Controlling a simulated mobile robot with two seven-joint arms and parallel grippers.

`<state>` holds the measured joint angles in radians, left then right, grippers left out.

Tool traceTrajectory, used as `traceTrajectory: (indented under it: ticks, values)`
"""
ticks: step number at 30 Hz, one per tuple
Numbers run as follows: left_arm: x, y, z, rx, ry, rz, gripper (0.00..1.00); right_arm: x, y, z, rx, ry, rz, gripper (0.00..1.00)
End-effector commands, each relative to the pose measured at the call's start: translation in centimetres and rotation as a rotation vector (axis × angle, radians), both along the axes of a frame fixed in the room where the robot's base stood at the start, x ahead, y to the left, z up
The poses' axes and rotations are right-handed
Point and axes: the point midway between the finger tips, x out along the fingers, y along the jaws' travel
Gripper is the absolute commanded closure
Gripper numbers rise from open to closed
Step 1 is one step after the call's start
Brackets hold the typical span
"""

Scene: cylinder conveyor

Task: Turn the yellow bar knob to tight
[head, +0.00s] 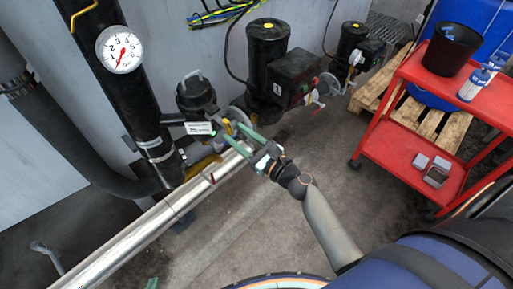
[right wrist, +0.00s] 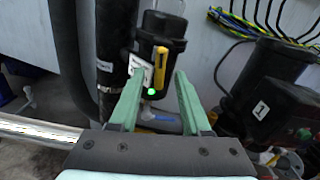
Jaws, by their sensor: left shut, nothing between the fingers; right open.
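The yellow bar knob (head: 228,127) sits on the dark valve unit against the wall in the head view. In the right wrist view the yellow bar (right wrist: 161,65) stands close to upright, between the fingertips in the picture. My right gripper (head: 231,141) is open, its green fingers pointing at the valve unit. In the right wrist view its fingertips (right wrist: 158,80) lie either side of the bar, with gaps; I cannot tell whether they reach it in depth. Only a green fingertip of my left gripper (head: 152,284) shows at the bottom edge of the head view.
A steel pipe (head: 130,240) runs below the valve, with a yellow handle (head: 203,165) near it. A round gauge (head: 120,50) is on the black pipe. Black pumps (head: 267,45) stand right of the valve. A red cart (head: 400,150) is at the right.

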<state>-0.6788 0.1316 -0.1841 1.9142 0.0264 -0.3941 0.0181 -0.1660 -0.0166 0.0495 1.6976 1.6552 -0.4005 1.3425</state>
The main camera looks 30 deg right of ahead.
Motion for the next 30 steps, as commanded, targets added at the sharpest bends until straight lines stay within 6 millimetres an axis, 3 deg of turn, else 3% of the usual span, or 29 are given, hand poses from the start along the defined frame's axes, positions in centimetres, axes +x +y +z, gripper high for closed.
traceTrajectory:
  ticks: [6,12,30]
  values:
    - [0.0,0.0,-0.9,0.000,0.000,0.000,1.00,-4.3,-1.6,-0.3,0.000,0.003,0.000,0.53]
    - [0.0,0.0,-1.4,0.000,0.000,0.000,1.00,-6.8,-2.4,-0.2,0.001,0.001,0.001,0.53]
    - [0.0,0.0,-1.5,0.000,0.000,0.000,1.00,-7.6,-2.8,0.0,0.000,0.000,0.001,0.53]
